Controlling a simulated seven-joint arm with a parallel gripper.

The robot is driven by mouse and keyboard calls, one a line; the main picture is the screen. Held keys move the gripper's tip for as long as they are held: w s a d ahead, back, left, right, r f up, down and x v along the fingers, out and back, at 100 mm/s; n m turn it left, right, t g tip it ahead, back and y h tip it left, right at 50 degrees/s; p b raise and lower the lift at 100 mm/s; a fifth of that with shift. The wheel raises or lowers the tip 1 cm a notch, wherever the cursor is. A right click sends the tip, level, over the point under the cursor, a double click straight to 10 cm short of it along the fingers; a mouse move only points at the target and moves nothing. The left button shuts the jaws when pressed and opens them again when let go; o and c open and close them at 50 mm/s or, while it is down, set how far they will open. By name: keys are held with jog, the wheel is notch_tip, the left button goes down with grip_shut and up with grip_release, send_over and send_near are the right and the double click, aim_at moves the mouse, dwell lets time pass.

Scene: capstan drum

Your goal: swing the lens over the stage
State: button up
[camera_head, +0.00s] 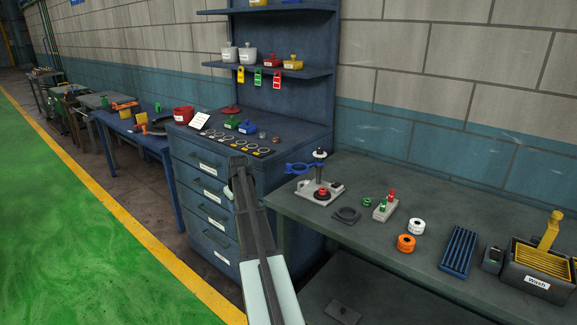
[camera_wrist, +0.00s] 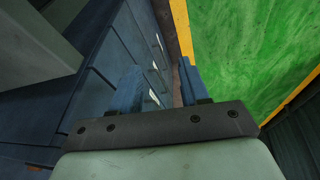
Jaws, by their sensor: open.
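The lens looks to be the blue ring piece (camera_head: 300,168) on the grey workbench in the head view. It sticks out to the left of an upright post with a dark knob (camera_head: 320,154). The post stands on a pale base (camera_head: 319,190), which seems to be the stage, with a red and black round part (camera_head: 322,194) on it. The lens lies off to the left of that part. My gripper (camera_wrist: 160,88) is open and empty in the wrist view, its two blue fingers apart beside the drawer cabinet. It is left of the lens, well apart from it.
My arm rises in front of the blue drawer cabinet (camera_head: 203,190). Green floor lies left.

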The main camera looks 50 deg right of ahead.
notch_tip(320, 180, down, 3)
jog(key=w+a+n+g+h, duration=0.1)
jog(key=a+n+g+h, duration=0.1)
jog(key=n+g+h, duration=0.6)
jog(key=n+h, duration=0.8)
send_near(289, 164)
jog(key=x, duration=1)
jog(key=shift+w+f, duration=0.1)
jog(key=shift+w, duration=0.05)
grip_shut()
